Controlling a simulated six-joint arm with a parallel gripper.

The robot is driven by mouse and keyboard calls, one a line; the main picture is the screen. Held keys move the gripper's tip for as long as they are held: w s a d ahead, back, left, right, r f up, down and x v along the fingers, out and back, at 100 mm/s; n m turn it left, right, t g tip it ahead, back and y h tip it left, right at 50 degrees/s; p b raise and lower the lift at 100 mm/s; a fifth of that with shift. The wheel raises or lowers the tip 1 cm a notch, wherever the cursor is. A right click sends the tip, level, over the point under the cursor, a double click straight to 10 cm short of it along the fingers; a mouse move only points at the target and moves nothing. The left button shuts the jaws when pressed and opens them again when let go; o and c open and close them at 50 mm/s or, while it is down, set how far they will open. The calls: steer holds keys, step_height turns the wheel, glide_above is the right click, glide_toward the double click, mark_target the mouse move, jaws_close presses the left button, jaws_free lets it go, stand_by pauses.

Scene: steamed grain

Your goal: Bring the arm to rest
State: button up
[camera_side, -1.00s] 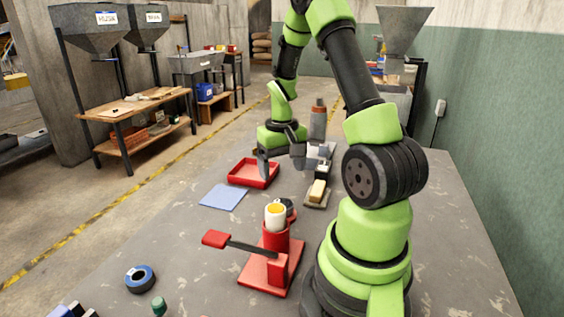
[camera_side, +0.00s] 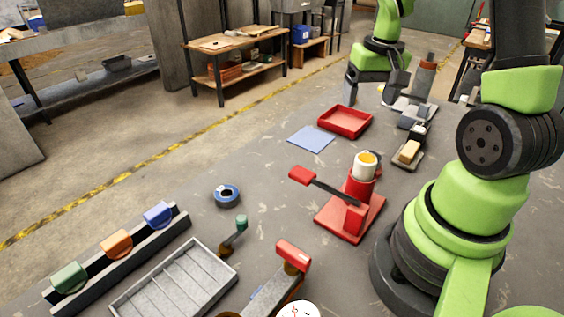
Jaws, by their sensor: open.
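My gripper (camera_side: 371,98) hangs at the far end of the table, just beyond the red tray (camera_side: 328,128) in the picture. Its two dark fingers are spread apart, with nothing seen between them. The red tray looks empty. A red press (camera_side: 352,222) with a lever stands nearer, beside my arm's base. A white cup (camera_side: 364,172) with yellow contents sits on top of its red cylinder.
A blue mat (camera_side: 311,139) lies left of the red tray. A yellow block on a stand (camera_side: 409,152) and an orange-topped grey bottle (camera_side: 424,78) are right of it. A blue ring (camera_side: 227,195), compartment tray (camera_side: 228,271) and cup rack (camera_side: 182,222) are in front.

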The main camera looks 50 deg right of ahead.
steer(key=a+r+n+t, duration=0.2)
steer(key=a+r+t, duration=0.1)
steer(key=a+r, duration=0.65)
steer(key=s+a+r+n+t+y, duration=0.2)
steer(key=s+a+r+t, duration=0.1)
steer(key=s+a, duration=0.4)
steer(key=a+r, duration=0.1)
steer(key=a, duration=0.2)
steer(key=shift+a+y, duration=0.2)
steer(key=shift+y, duration=0.1)
